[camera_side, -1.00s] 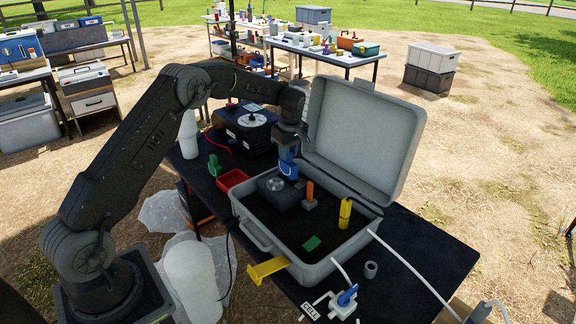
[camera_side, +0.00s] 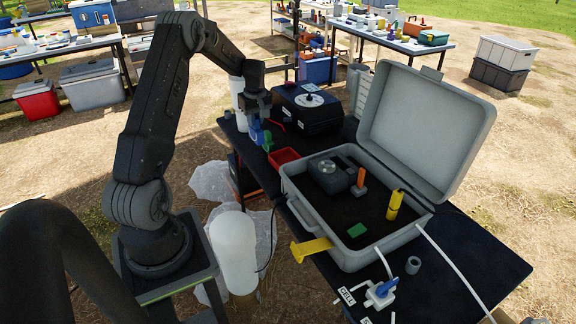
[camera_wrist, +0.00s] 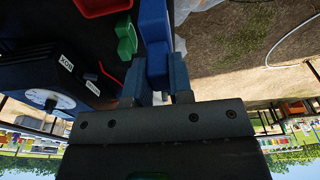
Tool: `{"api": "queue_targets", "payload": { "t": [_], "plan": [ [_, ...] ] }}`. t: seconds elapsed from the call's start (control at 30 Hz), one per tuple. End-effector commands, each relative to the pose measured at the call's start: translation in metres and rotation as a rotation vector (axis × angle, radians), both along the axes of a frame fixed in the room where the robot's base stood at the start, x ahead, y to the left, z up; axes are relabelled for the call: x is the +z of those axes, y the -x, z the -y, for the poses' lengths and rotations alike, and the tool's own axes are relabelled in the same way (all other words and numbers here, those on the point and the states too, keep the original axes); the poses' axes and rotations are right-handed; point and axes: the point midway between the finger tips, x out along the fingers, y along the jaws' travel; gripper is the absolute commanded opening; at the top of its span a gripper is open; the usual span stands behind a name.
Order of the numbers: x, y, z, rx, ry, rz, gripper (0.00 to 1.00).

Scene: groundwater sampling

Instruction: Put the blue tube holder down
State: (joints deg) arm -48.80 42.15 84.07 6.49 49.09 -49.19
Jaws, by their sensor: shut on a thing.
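The blue tube holder (camera_side: 257,133) is between the fingers of my gripper (camera_side: 257,115), which is shut on it at the back left end of the black table. In the wrist view the blue holder (camera_wrist: 153,28) extends out from between the fingertips (camera_wrist: 157,82). A green holder (camera_side: 268,141) stands close beside it, and also shows in the wrist view (camera_wrist: 126,37). I cannot tell whether the blue holder's base touches the table.
A red tray (camera_side: 284,157) lies in front of the green holder. A black box with a round dial (camera_side: 307,112) stands to the right. The open grey case (camera_side: 303,204) holds a dark block, orange and yellow items and a green piece. The table edge is close by.

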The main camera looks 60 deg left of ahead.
Motion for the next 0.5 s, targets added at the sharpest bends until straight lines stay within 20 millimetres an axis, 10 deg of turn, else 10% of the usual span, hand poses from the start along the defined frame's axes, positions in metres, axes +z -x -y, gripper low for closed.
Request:
{"api": "queue_targets", "payload": {
  "t": [0.17,0.5],
  "plan": [
    [-0.010,-0.002,0.000,-0.001,0.001,0.000,0.00],
    [-0.054,-0.069,0.030,-0.002,0.001,-0.001,0.00]
  ]
}}
